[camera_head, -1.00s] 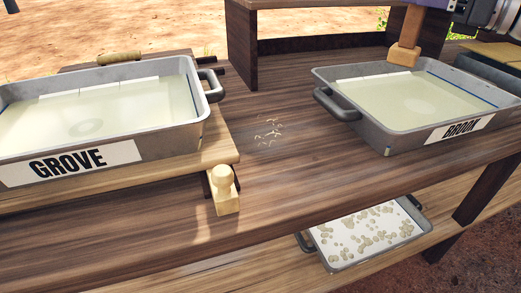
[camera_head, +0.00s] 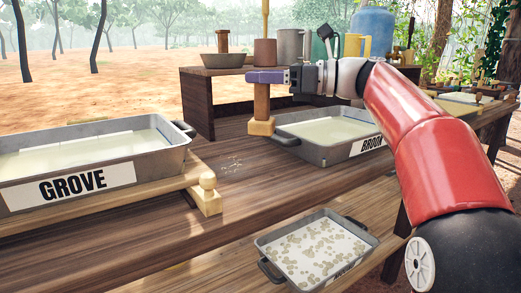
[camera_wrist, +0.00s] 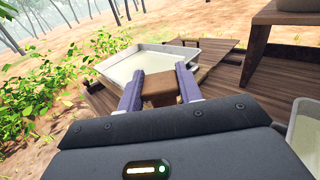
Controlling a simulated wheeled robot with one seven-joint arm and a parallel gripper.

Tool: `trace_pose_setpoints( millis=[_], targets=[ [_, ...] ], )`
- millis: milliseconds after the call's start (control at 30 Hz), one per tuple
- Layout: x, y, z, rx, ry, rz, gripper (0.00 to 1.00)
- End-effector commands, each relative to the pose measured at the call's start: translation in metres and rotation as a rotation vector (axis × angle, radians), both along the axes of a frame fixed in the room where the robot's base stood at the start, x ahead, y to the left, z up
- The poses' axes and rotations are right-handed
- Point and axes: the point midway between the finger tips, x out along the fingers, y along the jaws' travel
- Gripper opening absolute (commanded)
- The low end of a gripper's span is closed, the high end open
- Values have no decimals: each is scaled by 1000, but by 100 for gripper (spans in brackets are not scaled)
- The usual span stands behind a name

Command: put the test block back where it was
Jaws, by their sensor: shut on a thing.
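My gripper (camera_head: 266,77) is shut on the upper part of a wooden test block (camera_head: 262,103). The block hangs upright, with a narrow stem and a wider foot, near the left end of the BROOK tray (camera_head: 352,151). I cannot tell exactly how high its foot is above the bench. In the wrist view the block (camera_wrist: 160,88) sits between the two purple fingers (camera_wrist: 158,92). The GROVE tray (camera_head: 150,163), filled with pale liquid, stands on a light wooden board (camera_head: 150,191) at the left.
A wooden peg with a round knob (camera_head: 207,192) stands at the board's right end. Pale marks (camera_head: 231,165) lie on bare bench between the trays. A tray of pale lumps (camera_head: 318,249) is on the lower shelf. A raised shelf (camera_head: 235,80) with pots stands behind.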

Motion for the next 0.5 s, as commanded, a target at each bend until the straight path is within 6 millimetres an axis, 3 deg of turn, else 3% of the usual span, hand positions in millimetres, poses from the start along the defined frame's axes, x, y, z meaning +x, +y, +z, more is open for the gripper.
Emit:
trace_pose_setpoints(
  millis=[33, 200, 500],
  targets=[
    [-1, 0, -20, 1, 3, 0, 12],
    [0, 0, -57, -1, 2, -1, 12],
    [0, 0, -80, 0, -1, 0, 12]
  ],
)
